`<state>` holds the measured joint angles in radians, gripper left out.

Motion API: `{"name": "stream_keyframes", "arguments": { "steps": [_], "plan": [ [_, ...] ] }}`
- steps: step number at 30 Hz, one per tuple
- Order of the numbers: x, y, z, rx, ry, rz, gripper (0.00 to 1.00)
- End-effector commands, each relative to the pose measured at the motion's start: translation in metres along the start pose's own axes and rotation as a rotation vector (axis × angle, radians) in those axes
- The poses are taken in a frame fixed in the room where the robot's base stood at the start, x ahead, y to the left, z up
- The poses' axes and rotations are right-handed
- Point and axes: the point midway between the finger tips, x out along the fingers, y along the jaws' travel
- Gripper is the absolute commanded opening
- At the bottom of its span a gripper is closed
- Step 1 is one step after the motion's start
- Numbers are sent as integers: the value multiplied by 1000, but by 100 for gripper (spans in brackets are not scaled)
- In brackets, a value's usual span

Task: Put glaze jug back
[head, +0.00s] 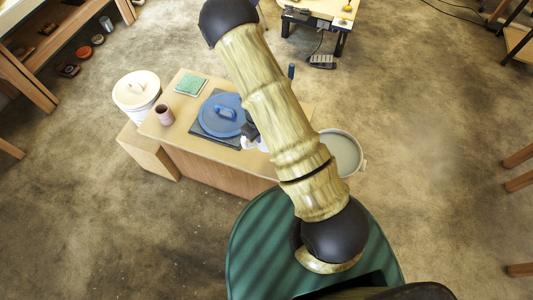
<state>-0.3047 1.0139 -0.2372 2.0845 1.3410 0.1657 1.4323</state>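No thing is clearly recognisable as the glaze jug in the head view. A small brown-pink cup-like vessel (165,114) stands upright at the left end of the wooden worktable (190,136); I cannot tell if it has a spout or handle. My arm crosses above the table's right part and hides what is under it. My gripper (252,138) shows only in part, dark and whitish, beside the arm at the right edge of a blue disc (208,124). Its fingers are too small and covered to tell if they are open or hold anything.
The blue disc has a raised blue piece (225,113) on it and lies on a dark square slab. A green square (190,85) lies behind. A lidded white bucket (136,91) stands left, an open grey bucket (343,152) right.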

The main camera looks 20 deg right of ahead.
Motion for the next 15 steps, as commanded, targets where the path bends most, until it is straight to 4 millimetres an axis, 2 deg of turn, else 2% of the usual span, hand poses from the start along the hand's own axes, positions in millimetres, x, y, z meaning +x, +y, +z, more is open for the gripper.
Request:
{"name": "stream_keyframes", "arguments": {
  "steps": [9, 15],
  "plan": [
    [57, 0, -2, 7, 1, 3, 0],
    [62, 1, -1, 3, 0, 0, 0]
  ]
}}
